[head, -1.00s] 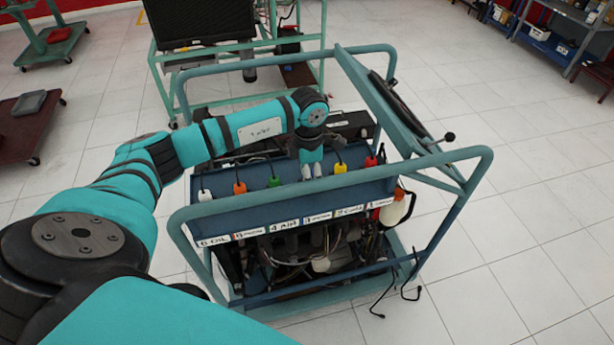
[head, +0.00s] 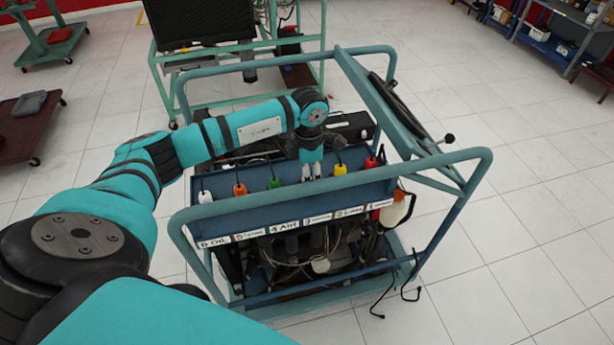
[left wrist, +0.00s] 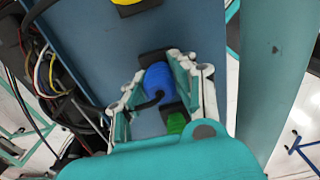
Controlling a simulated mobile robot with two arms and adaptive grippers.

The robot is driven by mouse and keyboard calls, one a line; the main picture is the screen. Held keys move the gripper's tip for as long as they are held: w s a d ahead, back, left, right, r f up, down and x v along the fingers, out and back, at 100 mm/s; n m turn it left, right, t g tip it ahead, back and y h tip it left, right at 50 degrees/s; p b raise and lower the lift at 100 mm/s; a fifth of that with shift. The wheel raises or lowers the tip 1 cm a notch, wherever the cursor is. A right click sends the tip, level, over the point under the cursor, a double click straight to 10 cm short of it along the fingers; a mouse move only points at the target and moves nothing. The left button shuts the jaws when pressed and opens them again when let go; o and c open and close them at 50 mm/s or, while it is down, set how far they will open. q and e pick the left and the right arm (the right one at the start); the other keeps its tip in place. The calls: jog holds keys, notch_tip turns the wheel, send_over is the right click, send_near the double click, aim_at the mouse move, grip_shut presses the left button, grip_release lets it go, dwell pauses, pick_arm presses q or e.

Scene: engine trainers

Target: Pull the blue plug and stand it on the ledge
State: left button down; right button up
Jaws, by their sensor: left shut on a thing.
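The blue plug (left wrist: 160,80) shows in the left wrist view between the two fingers of my left gripper (left wrist: 166,88), which is shut on it. A black block sits at the plug's far end, and a dark cable curves from its near end. Whether the plug is still seated cannot be told. In the head view my left gripper (head: 311,171) points down at the blue ledge (head: 290,199) of the engine trainer, between the green plug and the yellow plug, and hides the blue plug. My right gripper is not in view.
White (head: 205,196), orange (head: 239,189), green (head: 274,182), yellow (head: 340,169) and red (head: 371,162) plugs stand along the same ledge, with cables behind them. The trainer's tube frame (head: 470,195) surrounds it. Engine wiring lies below.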

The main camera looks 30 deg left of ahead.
pick_arm(q)
jog(key=shift+r+p, duration=0.6)
jog(key=shift+r, duration=0.55)
jog(key=shift+r+p, duration=0.95)
jog(key=shift+r, duration=0.65)
